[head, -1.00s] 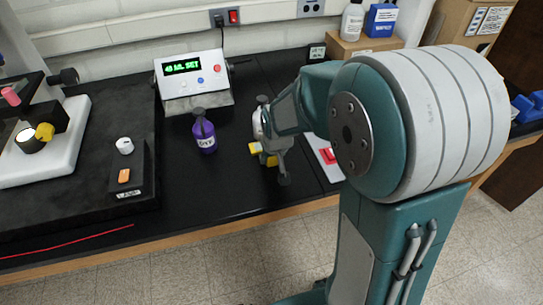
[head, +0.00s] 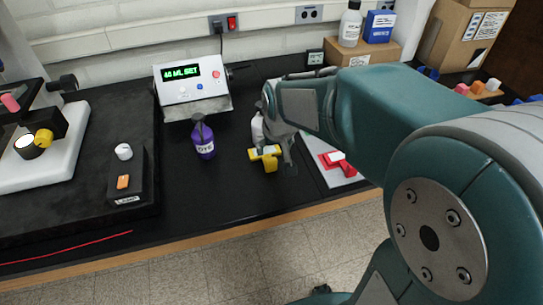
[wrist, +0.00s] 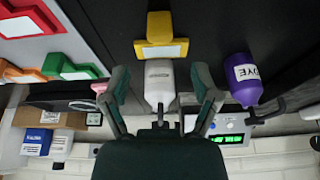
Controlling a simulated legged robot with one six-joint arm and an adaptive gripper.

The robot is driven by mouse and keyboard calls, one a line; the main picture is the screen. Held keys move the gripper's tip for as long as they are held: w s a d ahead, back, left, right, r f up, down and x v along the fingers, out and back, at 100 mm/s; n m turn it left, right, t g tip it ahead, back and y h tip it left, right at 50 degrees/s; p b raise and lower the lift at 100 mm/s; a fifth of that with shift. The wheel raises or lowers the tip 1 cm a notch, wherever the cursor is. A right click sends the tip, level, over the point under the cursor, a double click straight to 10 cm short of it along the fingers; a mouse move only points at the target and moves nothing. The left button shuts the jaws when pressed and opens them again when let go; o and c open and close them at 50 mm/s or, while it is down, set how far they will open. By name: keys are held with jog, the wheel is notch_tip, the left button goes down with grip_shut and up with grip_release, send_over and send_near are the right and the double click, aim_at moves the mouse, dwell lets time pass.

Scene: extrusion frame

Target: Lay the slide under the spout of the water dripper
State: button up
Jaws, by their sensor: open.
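A yellow-handled piece with a pale flat plate, which looks like the slide (head: 270,163), lies on the black bench. It also shows at the top of the wrist view (wrist: 160,30). A white bottle with a label too small to read, probably the water dripper (head: 257,128), stands just behind it. In the wrist view the white bottle (wrist: 159,82) shows between my fingers. My gripper (wrist: 161,72) is open, fingers apart on both sides of the bottle, and the yellow piece is beyond the fingertips. In the head view my gripper (head: 276,155) partly hides both. The spout's exact position over the slide is unclear.
A purple DYE bottle (head: 203,138) stands left of my gripper. Behind it is a box with a green display (head: 190,83). A pale board (head: 330,168) with a red-handled piece (head: 340,166) lies to the right. Green and orange pieces show in the wrist view (wrist: 70,65).

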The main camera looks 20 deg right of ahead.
jog(key=s+r+t, duration=0.1)
jog(key=s+r, duration=0.2)
jog(key=s, duration=0.6)
jog(key=s+r, duration=0.4)
jog(key=s, duration=0.5)
jog(key=shift+t, duration=0.4)
jog(key=shift+o, duration=0.5)
jog(key=shift+w+r, duration=0.1)
jog(key=shift+w, duration=0.05)
